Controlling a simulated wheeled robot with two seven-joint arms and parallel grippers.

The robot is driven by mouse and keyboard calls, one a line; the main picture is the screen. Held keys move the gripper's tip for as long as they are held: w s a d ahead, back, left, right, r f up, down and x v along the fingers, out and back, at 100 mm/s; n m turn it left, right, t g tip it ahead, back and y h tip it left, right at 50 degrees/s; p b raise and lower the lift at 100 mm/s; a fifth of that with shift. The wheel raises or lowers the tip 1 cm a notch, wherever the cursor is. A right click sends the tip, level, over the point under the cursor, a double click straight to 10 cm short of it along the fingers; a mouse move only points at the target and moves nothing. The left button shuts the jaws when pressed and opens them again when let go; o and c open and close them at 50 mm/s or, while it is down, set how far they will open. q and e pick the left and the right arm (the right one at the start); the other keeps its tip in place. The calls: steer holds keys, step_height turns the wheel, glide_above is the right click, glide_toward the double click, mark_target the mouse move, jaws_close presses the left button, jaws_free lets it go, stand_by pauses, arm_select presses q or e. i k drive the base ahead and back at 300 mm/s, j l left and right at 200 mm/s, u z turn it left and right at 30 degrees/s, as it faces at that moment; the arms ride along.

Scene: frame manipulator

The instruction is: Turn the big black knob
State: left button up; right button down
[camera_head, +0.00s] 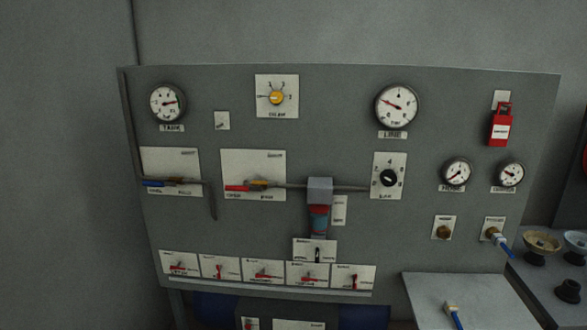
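A black knob (388,178) sits on a white plate with a printed scale, right of centre on the grey panel (340,90). Its pointer direction is too small to read surely. Other dark knob-like pieces (567,291) show at the lower right, beside the panel. Neither of my grippers is in view, and nothing touches the black knob on the plate.
A yellow knob (277,98), a large gauge (396,105) and a red padlock-like piece (501,128) are on the panel. Levers with blue (153,183) and red (238,188) handles sit left. A grey box (320,190) protrudes left of the black knob. A grey shelf (470,290) lies below.

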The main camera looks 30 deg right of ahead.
mark_target(388, 178)
steer(key=z, duration=1.4)
